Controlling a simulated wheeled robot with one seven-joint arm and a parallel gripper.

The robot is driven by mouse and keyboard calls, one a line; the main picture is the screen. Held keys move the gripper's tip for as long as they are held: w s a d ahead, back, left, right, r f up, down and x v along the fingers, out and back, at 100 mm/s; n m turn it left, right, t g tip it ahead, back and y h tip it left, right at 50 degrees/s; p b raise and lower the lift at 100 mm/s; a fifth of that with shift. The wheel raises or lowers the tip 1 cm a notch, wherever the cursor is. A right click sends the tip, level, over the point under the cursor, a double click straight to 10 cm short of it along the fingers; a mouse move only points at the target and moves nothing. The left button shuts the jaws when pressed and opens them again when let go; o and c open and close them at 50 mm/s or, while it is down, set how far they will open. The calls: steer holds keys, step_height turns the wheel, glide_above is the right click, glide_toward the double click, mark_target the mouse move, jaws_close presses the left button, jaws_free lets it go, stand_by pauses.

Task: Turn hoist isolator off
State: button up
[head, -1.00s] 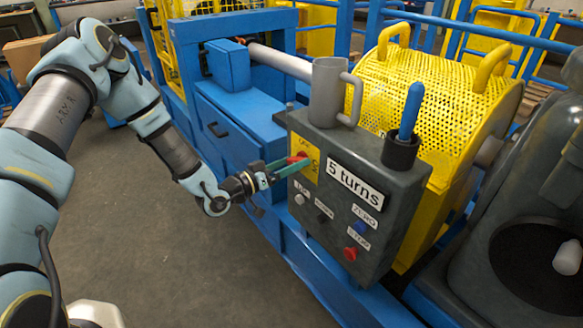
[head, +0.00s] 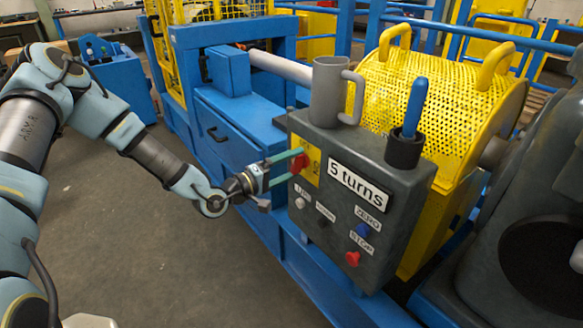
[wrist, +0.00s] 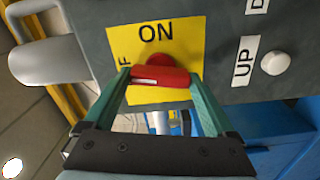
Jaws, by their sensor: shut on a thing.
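The hoist isolator is a red handle (wrist: 160,77) on a yellow plate (wrist: 175,50) marked ON, with part of a second label ending in F at its left in the wrist view. In the head view the red handle (head: 299,163) sits at the upper left of the grey control box (head: 335,225). My gripper (head: 287,168) reaches it from the left. Its two green fingers are shut on the ends of the handle, one at each side, in the wrist view (wrist: 159,82). The handle lies crosswise below the word ON there. The rest of the OFF label is hidden.
The box carries a "5 turns" sign, a white UP button (wrist: 275,64), a blue button (head: 363,230) and a red stop button (head: 352,259). Blue cabinet (head: 235,135) lies behind my gripper.

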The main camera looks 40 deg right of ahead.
steer(key=shift+f+n, duration=0.1)
steer(key=shift+n, duration=1)
steer(key=o, duration=1.1)
steer(key=shift+c, duration=0.2)
steer(key=shift+a, duration=0.1)
steer(key=a+b, duration=0.2)
steer(key=a, duration=0.8)
steer(key=shift+w+a, duration=0.3)
steer(key=shift+a, duration=0.05)
